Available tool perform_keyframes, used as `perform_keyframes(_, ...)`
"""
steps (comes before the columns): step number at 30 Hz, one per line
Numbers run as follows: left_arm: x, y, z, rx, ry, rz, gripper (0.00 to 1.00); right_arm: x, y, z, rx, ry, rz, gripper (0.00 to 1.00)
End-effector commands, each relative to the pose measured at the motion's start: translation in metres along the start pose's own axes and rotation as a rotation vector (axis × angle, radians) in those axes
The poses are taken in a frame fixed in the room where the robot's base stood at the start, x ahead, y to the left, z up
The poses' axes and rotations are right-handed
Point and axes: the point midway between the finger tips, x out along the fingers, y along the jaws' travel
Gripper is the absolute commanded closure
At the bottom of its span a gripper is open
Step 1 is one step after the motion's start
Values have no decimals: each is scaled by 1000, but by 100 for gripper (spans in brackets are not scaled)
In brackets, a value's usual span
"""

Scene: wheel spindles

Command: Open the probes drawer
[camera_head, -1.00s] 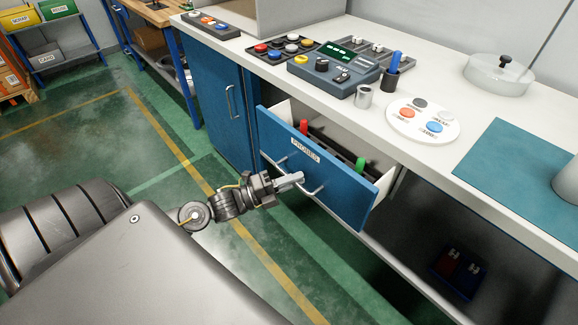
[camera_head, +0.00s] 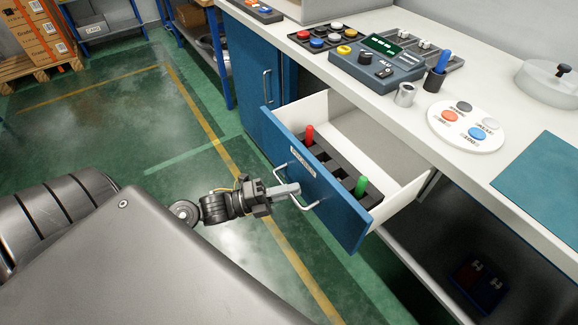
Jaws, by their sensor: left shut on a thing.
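The blue-fronted probes drawer (camera_head: 345,219) stands well out from under the white workbench. Its white inside shows, with a dark rack (camera_head: 332,172) holding a red-handled probe (camera_head: 309,136) and a green-handled probe (camera_head: 361,186). A label (camera_head: 302,163) is on its front, seen at a steep angle. My left gripper (camera_head: 290,189) is shut on the drawer's metal bar handle (camera_head: 307,204), in front of the drawer face. My right gripper is not in view.
A blue cabinet door (camera_head: 246,85) stands left of the drawer.

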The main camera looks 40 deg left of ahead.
Motion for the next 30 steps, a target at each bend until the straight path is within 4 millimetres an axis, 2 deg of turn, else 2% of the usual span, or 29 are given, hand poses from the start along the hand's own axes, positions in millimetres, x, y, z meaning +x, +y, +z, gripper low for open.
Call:
perform_keyframes(8,0,0,1,2,-2,0,100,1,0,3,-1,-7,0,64)
perform_keyframes(9,0,0,1,2,-2,0,88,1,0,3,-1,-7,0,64)
perform_keyframes(14,-1,0,1,1,-2,0,68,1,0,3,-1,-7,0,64)
perform_keyframes(23,-2,0,0,0,-1,1,68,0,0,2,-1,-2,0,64)
perform_keyframes(26,-11,1,0,-1,-2,3,68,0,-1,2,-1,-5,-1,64)
perform_keyframes(30,-36,2,-1,-2,-1,6,68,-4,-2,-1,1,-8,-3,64)
